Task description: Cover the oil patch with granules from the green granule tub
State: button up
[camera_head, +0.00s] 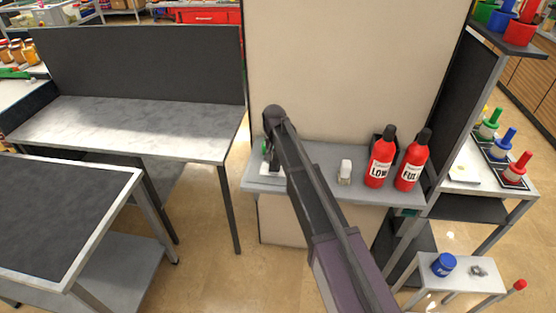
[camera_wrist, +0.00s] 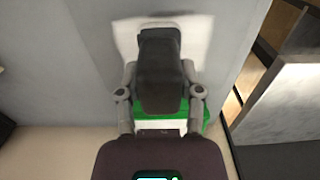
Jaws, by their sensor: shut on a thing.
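My gripper (camera_head: 272,160) is at the left end of the grey shelf, partly hidden by my own arm. In the wrist view its two fingers (camera_wrist: 160,80) are shut on the green granule tub. A dark upright part shows between the fingers, with the tub's green body (camera_wrist: 206,118) and a white band behind and below it. In the head view only a small green edge of the tub (camera_head: 265,148) shows beside my gripper. Whether the tub touches the shelf is not clear. I see no oil patch in either view.
The grey shelf (camera_head: 320,158) also holds a small white container (camera_head: 345,171) and two red bottles (camera_head: 381,160), (camera_head: 412,163). A panel stands behind it. A grey-topped bench (camera_head: 130,125) is at the left. A low stand with a blue can (camera_head: 443,264) is at the lower right.

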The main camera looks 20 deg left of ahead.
jog(key=shift+s+a, duration=0.2)
jog(key=shift+a, duration=0.9)
jog(key=shift+s+a, duration=0.2)
jog(key=shift+a, duration=0.65)
jog(key=shift+s+a, duration=0.15)
jog(key=shift+a, duration=0.7)
jog(key=shift+w+d, duration=0.2)
jog(key=shift+d, duration=0.7)
jog(key=shift+w+d, duration=0.15)
jog(key=shift+d, duration=0.75)
jog(key=shift+d, duration=0.15)
jog(key=shift+w+d, duration=0.2)
jog(key=shift+d, duration=0.6)
jog(key=shift+w+d, duration=0.15)
jog(key=shift+d, duration=0.6)
jog(key=shift+d, duration=0.1)
